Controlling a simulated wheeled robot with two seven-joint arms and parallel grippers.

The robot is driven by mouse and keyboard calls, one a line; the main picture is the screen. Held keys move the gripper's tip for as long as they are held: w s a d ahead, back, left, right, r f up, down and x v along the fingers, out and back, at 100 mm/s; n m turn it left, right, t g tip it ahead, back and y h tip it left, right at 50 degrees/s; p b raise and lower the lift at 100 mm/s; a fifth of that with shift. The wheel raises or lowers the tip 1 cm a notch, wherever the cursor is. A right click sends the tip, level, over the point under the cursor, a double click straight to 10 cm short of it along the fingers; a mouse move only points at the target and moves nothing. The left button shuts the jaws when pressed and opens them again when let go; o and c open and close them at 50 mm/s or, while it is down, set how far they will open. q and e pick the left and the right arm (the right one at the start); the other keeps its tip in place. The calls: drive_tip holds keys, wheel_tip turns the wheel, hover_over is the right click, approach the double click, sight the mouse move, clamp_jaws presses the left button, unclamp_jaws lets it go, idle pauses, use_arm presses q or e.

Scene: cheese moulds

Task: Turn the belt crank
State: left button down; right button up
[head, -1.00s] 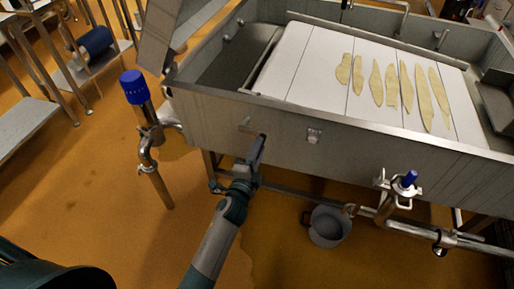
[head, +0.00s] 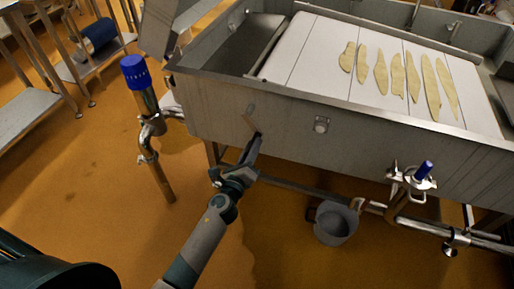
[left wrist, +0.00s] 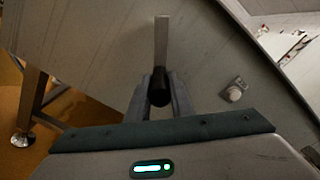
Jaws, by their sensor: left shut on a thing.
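The belt crank is a short flat metal bar (head: 249,122) with a dark handle on the tank's front wall. In the left wrist view the bar (left wrist: 161,40) runs up from the black handle (left wrist: 158,88). My left gripper (head: 257,141) is at the crank's lower end in the head view. In the left wrist view its two fingers (left wrist: 159,98) are shut around the handle, one on each side. My right gripper is not in view.
The steel tank (head: 330,150) holds a white belt (head: 310,50) with several pale strips. A round knob (head: 321,125) sits right of the crank. A blue-topped pipe (head: 135,72) stands left. A bucket (head: 335,225) and valve pipes (head: 410,190) are below right.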

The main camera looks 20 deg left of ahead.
use_arm(q)
drive_tip(key=shift+a+f+m, duration=0.25)
drive_tip(key=shift+a+m, duration=0.55)
drive_tip(key=shift+m, duration=0.35)
drive_tip(key=shift+a+f+m, duration=0.25)
drive_tip(key=shift+a+m, duration=0.5)
drive_tip(key=shift+m, duration=0.45)
drive_tip(key=shift+a+f+m, duration=0.25)
drive_tip(key=shift+a+m, duration=0.55)
drive_tip(key=shift+m, duration=0.35)
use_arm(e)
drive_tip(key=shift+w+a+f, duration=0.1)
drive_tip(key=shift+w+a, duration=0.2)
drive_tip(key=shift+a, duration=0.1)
use_arm(q)
drive_tip(key=c, duration=1.6)
unclamp_jaws()
drive_tip(key=shift+a, duration=0.1)
drive_tip(key=shift+o, duration=0.2)
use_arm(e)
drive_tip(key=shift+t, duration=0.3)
